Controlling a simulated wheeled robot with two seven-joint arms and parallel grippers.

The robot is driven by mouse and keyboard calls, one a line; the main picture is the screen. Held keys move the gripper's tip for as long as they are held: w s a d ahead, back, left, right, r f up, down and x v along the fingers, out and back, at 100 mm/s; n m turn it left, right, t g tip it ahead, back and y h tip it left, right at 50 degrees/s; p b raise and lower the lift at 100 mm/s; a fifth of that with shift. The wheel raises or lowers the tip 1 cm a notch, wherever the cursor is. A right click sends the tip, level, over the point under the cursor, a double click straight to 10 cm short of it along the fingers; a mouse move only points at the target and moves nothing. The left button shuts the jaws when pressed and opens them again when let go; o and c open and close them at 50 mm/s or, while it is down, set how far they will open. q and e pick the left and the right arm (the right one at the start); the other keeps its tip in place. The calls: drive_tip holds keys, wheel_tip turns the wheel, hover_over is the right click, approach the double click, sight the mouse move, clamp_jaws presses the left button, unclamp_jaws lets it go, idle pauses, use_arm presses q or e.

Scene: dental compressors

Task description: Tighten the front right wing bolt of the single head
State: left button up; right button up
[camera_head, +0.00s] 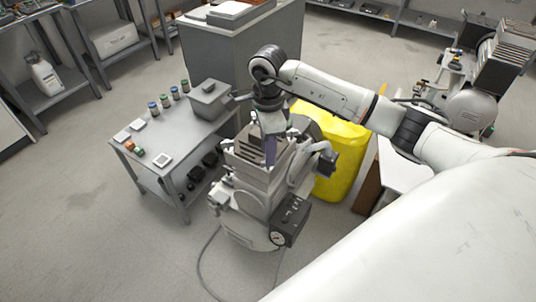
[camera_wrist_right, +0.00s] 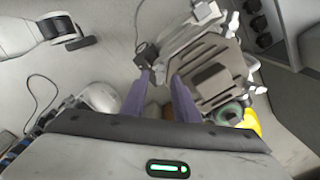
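The single-head compressor (camera_head: 245,205) stands on the floor in the middle of the head view, with a ribbed grey head (camera_head: 262,152) on top. It also shows right of centre in the wrist view (camera_wrist_right: 212,72). My right gripper (camera_head: 270,162) points down at the head from above. In the wrist view its two purple fingers (camera_wrist_right: 158,82) are apart, beside the left edge of the head, with no object clearly gripped. Small pale fittings line the head's right edge; I cannot tell which is the front right wing bolt. My left gripper is not seen.
A grey table (camera_head: 170,140) with small jars and a grey box (camera_head: 209,100) stands left of the compressor. A yellow container (camera_head: 343,160) is close behind on the right. Another compressor (camera_head: 473,105) stands at the upper right. Open floor lies at lower left.

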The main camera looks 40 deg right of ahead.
drive_tip(key=shift+f, duration=1.35)
clamp_jaws()
